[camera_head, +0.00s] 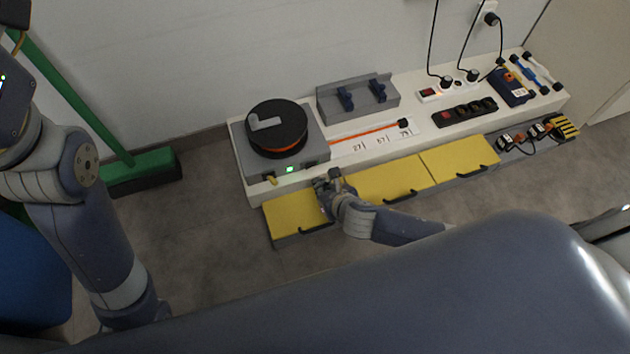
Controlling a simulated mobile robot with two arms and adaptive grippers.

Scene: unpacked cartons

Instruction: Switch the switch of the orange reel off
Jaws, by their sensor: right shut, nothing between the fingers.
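The orange reel (278,146) is a drum with a black top, a grey crank and an orange band around its side. It sits on a grey base (246,158) at the left end of the white bench. A small green lit spot (290,169), which looks like the switch, shows on the base's front. My right gripper (325,182) is shut and empty, just right of the base's front corner and over the yellow drawer fronts. Its fingertips are small and partly blurred; I cannot tell whether they touch anything. My left arm shows at the left, but its gripper is not visible.
An orange cable (365,133) runs right from the reel. A grey holder (357,97), a black power strip (465,112) and a blue case (511,87) are on the bench (418,146). Yellow drawers (388,180) line its front. A green broom (140,169) stands left.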

